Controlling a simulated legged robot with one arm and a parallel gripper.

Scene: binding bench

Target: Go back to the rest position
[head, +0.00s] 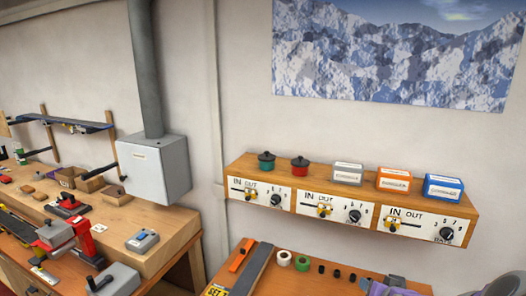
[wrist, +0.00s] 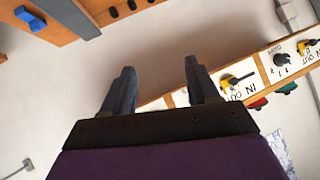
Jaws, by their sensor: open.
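My gripper (wrist: 160,68) shows in the wrist view with its two dark fingers spread apart and nothing between them. Behind the fingers is bare pale wall. The wall shelf with slider-and-dial panels (wrist: 245,85) appears tilted and upside down beyond the right finger; I cannot tell the gap between them. In the head view the same wooden shelf (head: 233,179) hangs on the wall at the right. Grey and purplish parts at the lower right edge of the head view are cut off, and the gripper's fingers cannot be made out there.
On the shelf stand a green pot (head: 266,162), a red pot (head: 300,168), and grey (head: 348,173), orange (head: 394,179) and blue (head: 443,187) boxes. Below is a bench (head: 225,272) with tape rolls. A cluttered workbench (head: 175,240) and grey wall box (head: 155,165) stand left.

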